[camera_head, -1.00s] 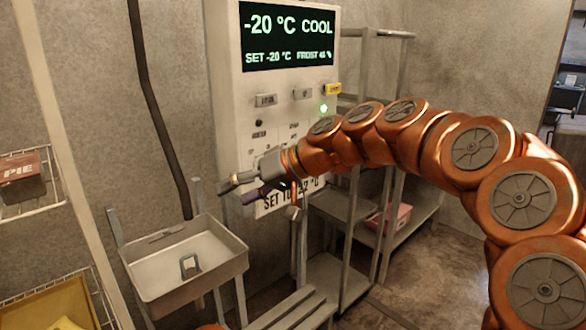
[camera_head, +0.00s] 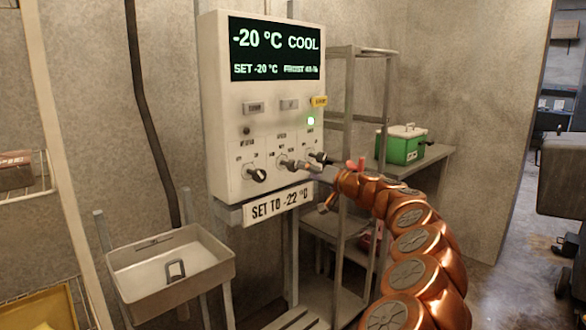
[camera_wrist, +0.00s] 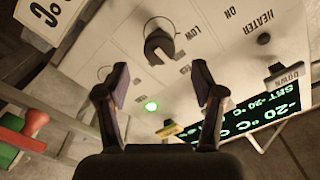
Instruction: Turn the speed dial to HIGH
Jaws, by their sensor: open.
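The control panel (camera_head: 225,110) hangs on the wall and its screen reads -20 °C COOL. Dark dials sit along its lower part; the middle one, the speed dial (camera_head: 287,163), is partly crowded by my gripper (camera_head: 312,168) at its right. In the wrist view the speed dial (camera_wrist: 158,46) shows a raised dark grip, with LOW printed beside it. My gripper (camera_wrist: 162,78) is open there, its two fingers apart and empty, with the dial beyond the fingertips. The HIGH label is not readable. A finger partly hides the neighbouring dial.
A sign (camera_head: 279,204) reading SET TO -22 °C is below the dials. The left dial (camera_head: 256,175) is close by. A green light (camera_head: 310,121) and yellow button (camera_head: 319,101) are above. A metal basin (camera_head: 170,265), shelving and a green box (camera_head: 401,145) stand around.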

